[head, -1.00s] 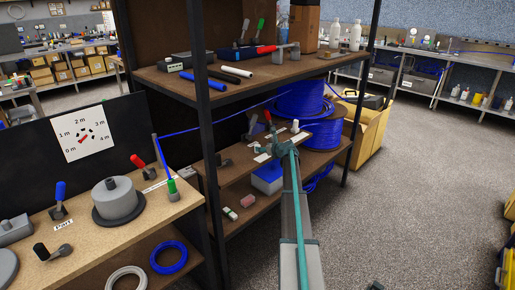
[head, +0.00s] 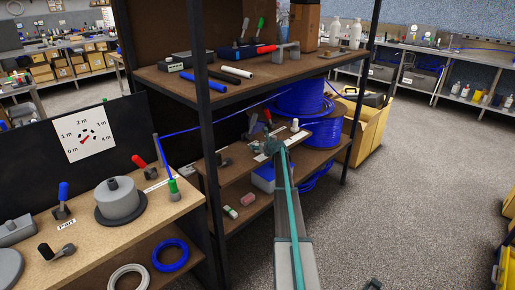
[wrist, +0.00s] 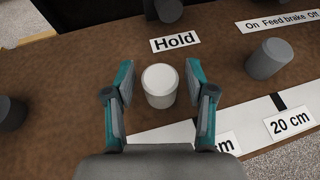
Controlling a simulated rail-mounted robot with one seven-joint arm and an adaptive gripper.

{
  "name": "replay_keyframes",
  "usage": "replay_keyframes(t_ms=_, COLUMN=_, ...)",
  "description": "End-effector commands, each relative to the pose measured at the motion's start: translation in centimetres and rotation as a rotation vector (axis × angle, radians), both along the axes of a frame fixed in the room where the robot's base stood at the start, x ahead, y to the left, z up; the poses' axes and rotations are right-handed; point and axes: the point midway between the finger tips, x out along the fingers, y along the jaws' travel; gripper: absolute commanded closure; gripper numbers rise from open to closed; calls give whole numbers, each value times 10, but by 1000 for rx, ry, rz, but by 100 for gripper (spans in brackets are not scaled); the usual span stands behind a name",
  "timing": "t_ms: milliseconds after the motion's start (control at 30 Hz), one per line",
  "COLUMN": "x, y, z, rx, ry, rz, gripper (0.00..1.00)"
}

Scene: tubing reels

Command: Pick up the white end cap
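The white end cap (wrist: 160,86) is a short, pale cylinder standing upright on the brown shelf board in the wrist view. My gripper (wrist: 160,95) is open, with one teal-and-grey finger on each side of the cap and a visible gap on both sides. In the head view my gripper (head: 274,146) is over the middle shelf of the rack. It is small there, and the cap between its fingers cannot be made out. A small white upright piece (head: 294,125) shows just right of it; I cannot tell whether this is the same cap.
A grey cylinder (wrist: 270,58) stands right of the cap. A "Hold" label (wrist: 174,38) lies behind it and a white scale strip (wrist: 262,122) in front. Dark knobs stand at the left and the back. Blue tubing reels (head: 322,132) are right of my gripper.

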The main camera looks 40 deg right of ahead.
Motion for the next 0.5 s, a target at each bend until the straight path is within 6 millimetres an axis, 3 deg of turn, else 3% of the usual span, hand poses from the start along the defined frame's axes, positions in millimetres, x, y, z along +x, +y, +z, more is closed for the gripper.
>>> replay_keyframes(t_ms=33, x=0, y=0, z=0, rx=0, ry=0, rz=0, gripper=59)
replay_keyframes(t_ms=233, x=0, y=0, z=0, rx=0, ry=0, rz=0, gripper=90)
replay_keyframes(t_ms=500, x=0, y=0, z=1, rx=0, ry=0, rz=0, gripper=90)
